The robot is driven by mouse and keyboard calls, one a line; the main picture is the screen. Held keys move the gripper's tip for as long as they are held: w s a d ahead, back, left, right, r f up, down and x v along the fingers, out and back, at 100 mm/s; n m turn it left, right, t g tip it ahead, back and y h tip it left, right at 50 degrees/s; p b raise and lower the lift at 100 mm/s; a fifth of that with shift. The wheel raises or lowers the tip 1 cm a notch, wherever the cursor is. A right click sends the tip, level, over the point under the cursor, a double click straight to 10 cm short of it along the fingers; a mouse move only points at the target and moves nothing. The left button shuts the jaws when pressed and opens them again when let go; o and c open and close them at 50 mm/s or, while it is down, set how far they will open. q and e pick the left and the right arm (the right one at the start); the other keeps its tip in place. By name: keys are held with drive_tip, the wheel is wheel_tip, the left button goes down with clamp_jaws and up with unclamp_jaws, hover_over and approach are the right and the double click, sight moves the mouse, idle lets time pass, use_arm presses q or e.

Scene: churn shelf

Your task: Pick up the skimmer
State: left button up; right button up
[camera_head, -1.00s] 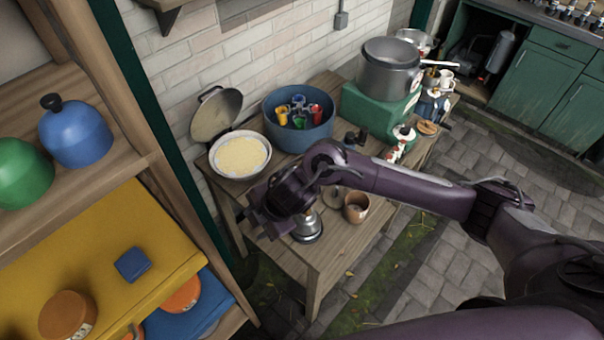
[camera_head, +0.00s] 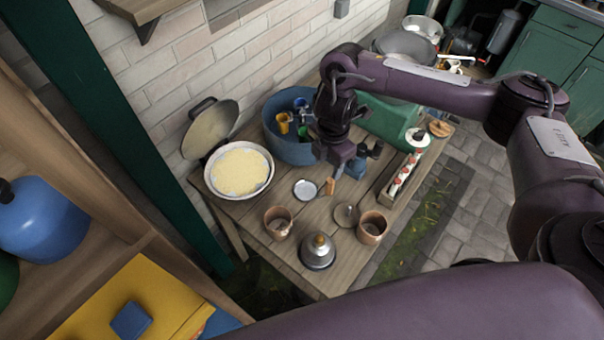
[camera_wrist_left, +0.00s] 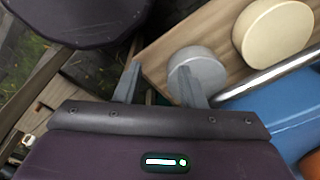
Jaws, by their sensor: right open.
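A small pale round pan-like piece (camera_head: 305,190) with a short wooden handle lies on the wooden table; it looks like the skimmer, but I cannot be sure at this size. A flat brownish disc (camera_head: 345,215) lies nearer the front of the table. My right gripper (camera_head: 358,163) points down above the table, behind and to the right of the pale piece. Its fingers are apart and nothing shows between them. In the left wrist view my left gripper (camera_wrist_left: 158,78) has its fingers apart. A grey round-topped object (camera_wrist_left: 197,70) shows behind its right finger, and I see no grip on it.
On the wooden table (camera_head: 335,280) stand a white bowl (camera_head: 239,172) with an open lid, a blue tub (camera_head: 290,150), two brown cups (camera_head: 278,222) (camera_head: 372,227), a metal burner (camera_head: 318,251) and a narrow tray (camera_head: 401,178). A shelf unit (camera_head: 100,215) stands at the left.

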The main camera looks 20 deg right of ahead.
sight(330, 180)
drive_tip(key=s+f, duration=0.1)
drive_tip(key=f, duration=0.1)
drive_tip(key=s+f, duration=0.1)
drive_tip(key=f, duration=0.1)
drive_tip(key=shift+s+d, duration=0.1)
drive_tip(key=shift+s, duration=0.1)
drive_tip(key=f, duration=0.2)
drive_tip(key=shift+w+f, duration=0.2)
drive_tip(key=shift+f, duration=0.15)
drive_tip(key=shift+w+f, duration=0.1)
drive_tip(key=shift+f, duration=0.15)
use_arm(q)
drive_tip(key=s, duration=0.3)
drive_tip(key=shift+s+f, duration=0.2)
drive_tip(key=shift+s, duration=0.15)
use_arm(e)
drive_tip(key=c, duration=0.9)
